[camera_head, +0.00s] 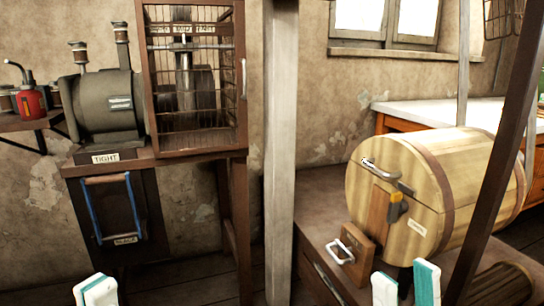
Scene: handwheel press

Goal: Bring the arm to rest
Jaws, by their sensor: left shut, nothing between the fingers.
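My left gripper (96,288) shows at the bottom left edge as white and teal fingertips. It is shut and empty, in front of the dark cabinet and apart from it as far as I can tell. My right gripper (406,278) shows at the bottom right as two separate white and teal fingers with a gap between them. It is open, with nothing seen between the fingers, in front of the wooden barrel (465,170). The rest of both grippers and the arms is below the picture.
A caged press (193,95) and a grey motor (105,105) stand on a wooden stand at left. Below hangs a dark cabinet with a blue handle (92,215). A grey post (281,150) stands mid-view. A dark slanted beam (500,150) crosses at right. A red oil can (30,100) sits far left.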

